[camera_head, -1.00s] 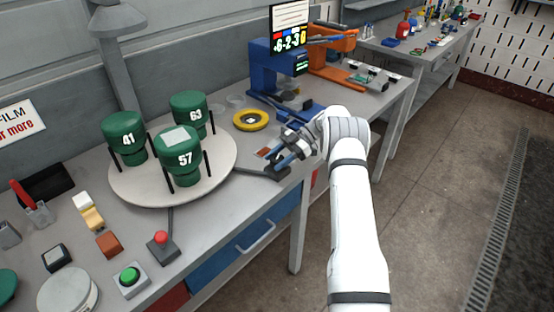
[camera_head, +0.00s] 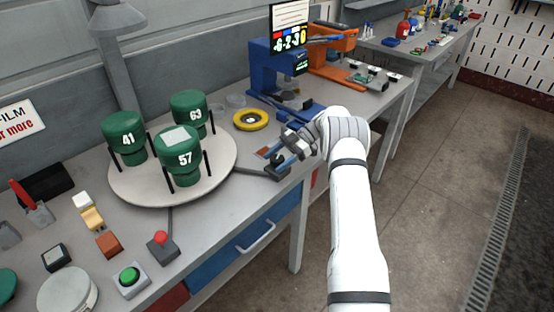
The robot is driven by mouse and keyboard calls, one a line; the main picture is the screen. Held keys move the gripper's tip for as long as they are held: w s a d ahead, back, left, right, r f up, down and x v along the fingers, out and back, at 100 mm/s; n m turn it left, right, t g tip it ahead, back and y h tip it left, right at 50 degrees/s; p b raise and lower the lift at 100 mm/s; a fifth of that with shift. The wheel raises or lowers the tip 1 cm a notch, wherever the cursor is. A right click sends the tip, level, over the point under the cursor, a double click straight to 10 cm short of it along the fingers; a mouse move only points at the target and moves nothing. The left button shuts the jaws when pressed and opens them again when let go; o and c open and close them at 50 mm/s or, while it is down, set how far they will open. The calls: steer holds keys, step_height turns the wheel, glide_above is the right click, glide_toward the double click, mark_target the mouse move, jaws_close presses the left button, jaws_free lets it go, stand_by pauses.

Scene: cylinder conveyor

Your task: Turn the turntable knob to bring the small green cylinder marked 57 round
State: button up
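The green cylinder marked 57 (camera_head: 182,158) stands upright at the front of the round pale turntable (camera_head: 135,192), between black posts. The green cylinders marked 41 (camera_head: 126,144) and 63 (camera_head: 190,110) stand behind it, to the left and right. A dark knob unit (camera_head: 279,170) sits right of the turntable, joined to it by a dark bar. My gripper (camera_head: 276,154) is low over the table at this knob, its fingers close to it. Whether they touch the knob, and how wide they are apart, I cannot tell.
A red-topped control box (camera_head: 162,244) and a green-button box (camera_head: 131,279) stand at the front edge. A blue machine (camera_head: 280,75) stands behind my gripper, beside an orange one (camera_head: 335,55).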

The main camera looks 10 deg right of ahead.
mark_target(280, 157)
steer(key=shift+o, duration=0.5)
steer(key=shift+r, duration=0.1)
steer(key=shift+w+d, duration=0.1)
steer(key=b+v, duration=0.1)
steer(key=v, duration=0.4)
steer(key=shift+w+d+r, duration=0.1)
steer(key=shift+d+r, duration=0.05)
steer(key=shift+d, duration=0.1)
steer(key=shift+p+v, duration=0.35)
steer(key=shift+v, duration=0.6)
